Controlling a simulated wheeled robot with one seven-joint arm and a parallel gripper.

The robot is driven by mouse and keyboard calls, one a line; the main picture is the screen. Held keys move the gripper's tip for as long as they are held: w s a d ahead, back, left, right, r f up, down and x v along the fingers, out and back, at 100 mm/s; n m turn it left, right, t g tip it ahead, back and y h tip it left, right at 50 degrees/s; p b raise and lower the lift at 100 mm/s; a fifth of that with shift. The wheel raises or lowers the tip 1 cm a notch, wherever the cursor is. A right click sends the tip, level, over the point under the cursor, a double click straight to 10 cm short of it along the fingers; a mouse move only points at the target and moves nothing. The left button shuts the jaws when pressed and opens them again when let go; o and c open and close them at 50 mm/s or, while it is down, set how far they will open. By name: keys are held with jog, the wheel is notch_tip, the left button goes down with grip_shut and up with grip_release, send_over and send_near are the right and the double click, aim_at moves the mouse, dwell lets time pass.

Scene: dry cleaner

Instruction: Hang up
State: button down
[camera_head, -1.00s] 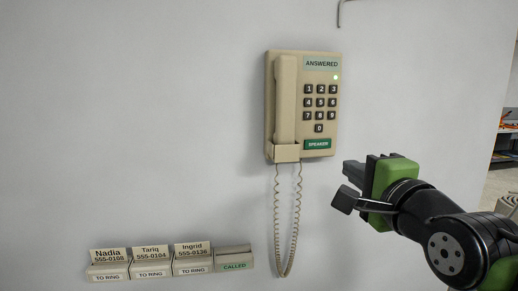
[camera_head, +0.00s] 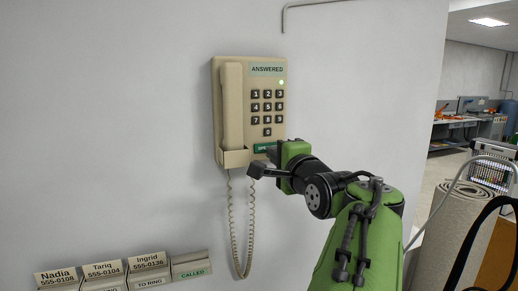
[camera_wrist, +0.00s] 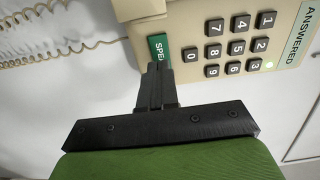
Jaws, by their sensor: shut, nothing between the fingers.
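A beige wall phone (camera_head: 275,95) hangs on the white wall. Its display reads ANSWERED and a small green light glows beside it. The handset (camera_head: 233,105) sits upright in its cradle on the phone's left side. The green SPEAKER button (camera_wrist: 158,48) is at the phone's lower edge, partly covered by my gripper in the head view. My gripper (camera_wrist: 155,72) is shut and empty, its fingertips at the SPEAKER button; I cannot tell whether they touch it. In the head view my gripper (camera_head: 266,160) is at the phone's lower right.
The coiled cord (camera_head: 240,235) hangs below the phone. A rolled carpet (camera_head: 446,225) stands at right.

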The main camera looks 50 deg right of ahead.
jog(key=shift+x, duration=0.75)
